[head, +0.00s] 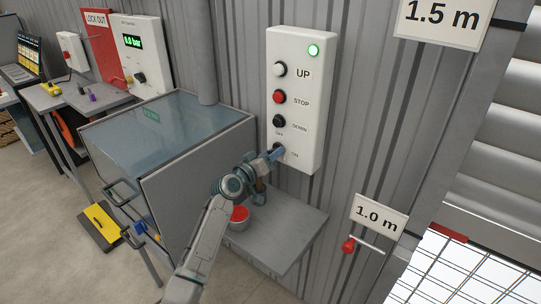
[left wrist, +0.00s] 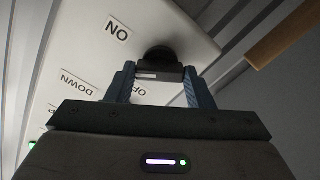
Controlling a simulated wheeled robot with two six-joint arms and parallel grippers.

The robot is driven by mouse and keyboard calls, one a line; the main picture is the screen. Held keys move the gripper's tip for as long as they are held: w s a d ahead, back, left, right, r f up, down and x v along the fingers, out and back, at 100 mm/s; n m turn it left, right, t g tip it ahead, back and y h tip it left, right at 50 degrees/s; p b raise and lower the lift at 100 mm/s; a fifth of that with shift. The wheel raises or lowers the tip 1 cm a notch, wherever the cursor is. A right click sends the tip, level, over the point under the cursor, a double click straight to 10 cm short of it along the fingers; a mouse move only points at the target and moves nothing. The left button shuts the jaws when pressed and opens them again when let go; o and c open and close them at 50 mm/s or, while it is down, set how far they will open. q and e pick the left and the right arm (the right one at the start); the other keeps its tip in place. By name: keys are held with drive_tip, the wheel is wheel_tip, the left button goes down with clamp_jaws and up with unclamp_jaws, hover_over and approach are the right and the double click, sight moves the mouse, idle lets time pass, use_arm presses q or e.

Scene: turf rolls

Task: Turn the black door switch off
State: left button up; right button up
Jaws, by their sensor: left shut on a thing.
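The white door control box (head: 314,140) hangs on the corrugated wall, with UP, STOP and DOWN buttons in a column and a lit green lamp at its top. The black door switch (head: 277,147) is at the bottom, beside OFF and ON labels, and is partly hidden by my left gripper (head: 276,154). In the left wrist view, the two blue fingers of the left gripper (left wrist: 160,85) are shut on the black switch's knob (left wrist: 160,68). The ON label shows to the knob's left and the partly covered OFF label below it. My right gripper is out of view.
A grey shelf (head: 283,236) with a red bowl (head: 239,214) is below the box. A glass-topped grey cabinet (head: 165,130) stands to the left. A red-knobbed lever (head: 349,246) is on the wall at right, under a 1.0 m sign (head: 379,217).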

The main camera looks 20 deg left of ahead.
use_arm(q)
drive_tip(key=shift+n+p, duration=1.65)
drive_tip(key=shift+n, duration=3.85)
drive_tip(key=o, duration=1)
drive_tip(key=shift+s, duration=0.1)
drive_tip(key=b+v, duration=0.1)
drive_tip(key=v, duration=0.9)
drive_tip(key=shift+s+a+b, duration=0.2)
drive_tip(key=shift+s+b, duration=0.15)
drive_tip(key=shift+b, duration=0.05)
